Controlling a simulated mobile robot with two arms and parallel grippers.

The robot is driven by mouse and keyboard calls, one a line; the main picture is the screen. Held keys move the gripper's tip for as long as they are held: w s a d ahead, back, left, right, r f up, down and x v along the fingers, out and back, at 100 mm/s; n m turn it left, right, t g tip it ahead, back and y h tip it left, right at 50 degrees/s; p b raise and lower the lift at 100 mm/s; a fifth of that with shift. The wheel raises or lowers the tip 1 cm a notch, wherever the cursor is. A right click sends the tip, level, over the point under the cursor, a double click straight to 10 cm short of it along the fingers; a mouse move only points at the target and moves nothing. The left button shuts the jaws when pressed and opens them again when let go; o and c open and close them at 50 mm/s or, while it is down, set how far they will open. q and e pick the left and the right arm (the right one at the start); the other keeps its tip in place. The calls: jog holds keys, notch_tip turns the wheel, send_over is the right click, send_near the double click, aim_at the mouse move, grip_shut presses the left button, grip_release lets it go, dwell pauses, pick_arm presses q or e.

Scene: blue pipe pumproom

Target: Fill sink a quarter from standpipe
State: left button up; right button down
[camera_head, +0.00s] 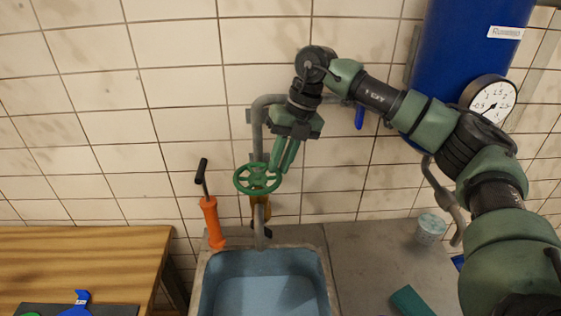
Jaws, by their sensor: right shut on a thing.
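The grey standpipe (257,125) runs down the tiled wall and ends above the sink. Its green handwheel (243,187) sits at the front, with a yellow-brown part partly hidden behind it. The sink (325,270) is a blue-lined basin with a grey rim below the pipe. Its inside looks blue, with a paler patch; I cannot tell the water level. My right gripper (280,168) reaches down from above, its fingers shut on the right part of the handwheel's rim. My left gripper is not in view.
A wooden bench (80,255) stands at left. An orange hand pump (211,222) stands behind the sink's left corner. A grey counter (365,255) at right holds a pale cup (430,229) and a green block (410,301). A blue tank (455,50) and pressure gauge (492,99) are upper right.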

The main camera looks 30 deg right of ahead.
aim_at(266, 190)
jog(key=shift+s+f, duration=0.1)
jog(key=shift+f, duration=0.05)
